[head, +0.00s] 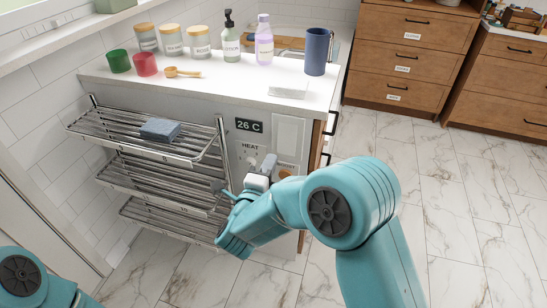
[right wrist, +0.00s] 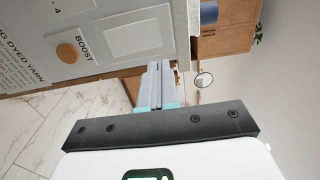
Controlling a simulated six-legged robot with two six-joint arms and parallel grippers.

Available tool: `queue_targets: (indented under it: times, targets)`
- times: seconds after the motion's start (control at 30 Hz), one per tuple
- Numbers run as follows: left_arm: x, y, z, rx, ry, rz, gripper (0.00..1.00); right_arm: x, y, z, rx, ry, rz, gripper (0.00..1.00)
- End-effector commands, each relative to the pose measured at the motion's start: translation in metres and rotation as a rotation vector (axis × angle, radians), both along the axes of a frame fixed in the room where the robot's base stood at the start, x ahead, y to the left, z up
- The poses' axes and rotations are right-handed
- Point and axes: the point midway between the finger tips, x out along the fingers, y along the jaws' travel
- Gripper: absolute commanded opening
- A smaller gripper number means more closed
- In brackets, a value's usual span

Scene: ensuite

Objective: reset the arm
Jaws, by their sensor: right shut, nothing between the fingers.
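My right arm reaches in from the lower right in the head view. My right gripper (head: 268,163) is in front of the control panel (head: 249,148) on the end of the counter unit. Its grey fingers are together with nothing between them, and the right wrist view shows them (right wrist: 156,85) shut as well. There they point past the panel's edge, near the BOOST button (right wrist: 67,53). I cannot tell whether the fingers touch the panel. Of my left arm only a teal joint shows at the lower left of the head view; its gripper is out of sight.
A wire rack (head: 150,133) with several shelves stands left of the panel, a folded blue-grey cloth (head: 160,129) on its top shelf. The counter (head: 240,80) holds jars, bottles, cups and a wooden scoop. Wooden drawers (head: 405,60) stand behind. The marble floor (head: 470,220) at right is clear.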

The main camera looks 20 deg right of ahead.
Motion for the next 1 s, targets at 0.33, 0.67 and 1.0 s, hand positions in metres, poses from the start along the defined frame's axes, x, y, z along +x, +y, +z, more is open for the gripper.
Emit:
queue_targets:
  times: [0.33,0.67,1.0]
  targets:
    - [0.000,0.000,0.000,0.000,0.000,0.000,0.63,-0.004,0.002,0.000,0.000,0.000,-0.001,0.00]
    - [0.000,0.000,0.000,0.000,0.000,0.000,0.63,-0.002,-0.032,-0.017,-0.003,0.032,-0.065,0.00]
    - [0.000,0.000,0.000,0.000,0.000,0.000,0.63,-0.086,-0.096,-0.237,-0.112,0.801,0.318,0.00]
